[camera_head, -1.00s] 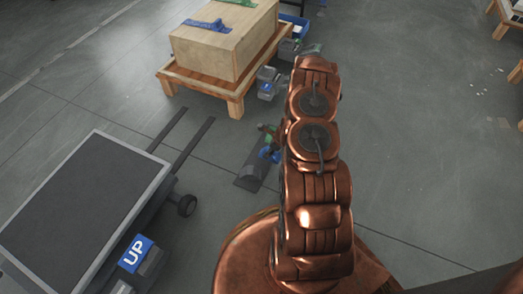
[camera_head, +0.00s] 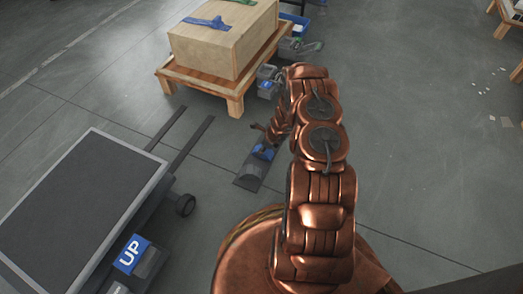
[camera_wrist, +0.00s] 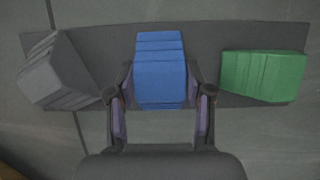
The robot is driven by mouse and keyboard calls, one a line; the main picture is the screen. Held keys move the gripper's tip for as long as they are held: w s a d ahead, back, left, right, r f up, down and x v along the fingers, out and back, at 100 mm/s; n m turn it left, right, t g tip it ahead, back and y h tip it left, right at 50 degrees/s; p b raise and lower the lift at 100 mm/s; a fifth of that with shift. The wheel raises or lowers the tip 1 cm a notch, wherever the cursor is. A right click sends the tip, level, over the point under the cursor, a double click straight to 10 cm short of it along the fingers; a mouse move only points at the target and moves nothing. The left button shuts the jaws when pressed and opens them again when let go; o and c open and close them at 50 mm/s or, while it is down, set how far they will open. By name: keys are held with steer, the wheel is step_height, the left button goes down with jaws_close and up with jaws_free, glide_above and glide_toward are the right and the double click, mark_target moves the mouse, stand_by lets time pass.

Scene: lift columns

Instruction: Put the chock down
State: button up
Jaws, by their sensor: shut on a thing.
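The blue chock (camera_wrist: 160,70) is between the two fingers of my gripper (camera_wrist: 160,103) in the wrist view, and the gripper is shut on it. It is over the middle of a dark mat (camera_wrist: 112,45), between a grey chock (camera_wrist: 58,72) on the left and a green chock (camera_wrist: 262,75) on the right. I cannot tell whether it touches the mat. In the head view the blue chock (camera_head: 263,152) shows above the mat (camera_head: 244,183), with the grey chock (camera_head: 252,170) nearer. My arm partly hides the far end of the mat, and the green chock is not clear there.
A dark-topped lift cart (camera_head: 80,200) with a blue UP sign (camera_head: 131,254) stands at the left. A wooden crate (camera_head: 220,50) rests on a wooden stand (camera_head: 205,88) beyond the mat. Grey items and a blue bin (camera_head: 294,22) are beside it.

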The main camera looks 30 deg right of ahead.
stand_by(0.3)
steer(key=o, duration=1.4)
steer(key=shift+f, duration=0.1)
